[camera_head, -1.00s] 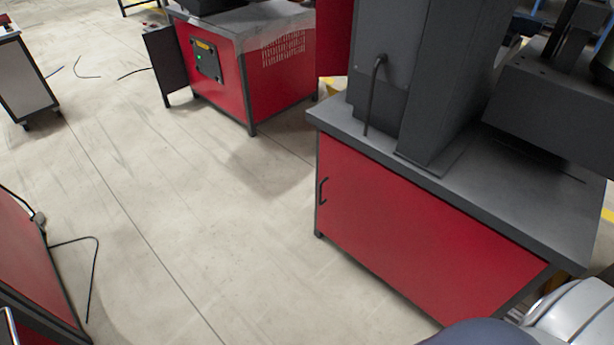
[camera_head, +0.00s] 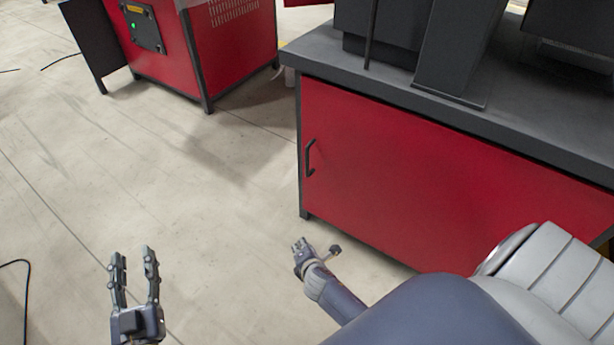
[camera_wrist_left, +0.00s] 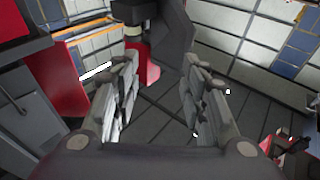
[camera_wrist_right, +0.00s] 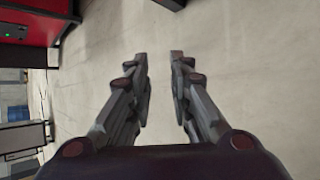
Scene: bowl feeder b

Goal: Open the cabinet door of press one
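The near press cabinet has a wide red door (camera_head: 420,180) in the head view. It looks shut, flush with the dark frame. A black bar handle (camera_head: 309,158) is at its left edge. My right gripper (camera_head: 298,244) is below the handle, near the cabinet's lower left corner and apart from it. In the right wrist view its fingers (camera_wrist_right: 160,62) are parted with only floor between them. My left gripper (camera_head: 132,256) is at the lower left over the floor, well away from the door. Its fingers are parted and empty, also in the left wrist view (camera_wrist_left: 160,72).
The grey worktop (camera_head: 530,105) overhangs the door and carries the dark press column (camera_head: 460,50). Another red machine (camera_head: 235,60) with a dark side panel (camera_head: 92,40) stands at the back left. The floor (camera_head: 200,190) left of the cabinet is clear. A black cable (camera_head: 25,290) lies at far left.

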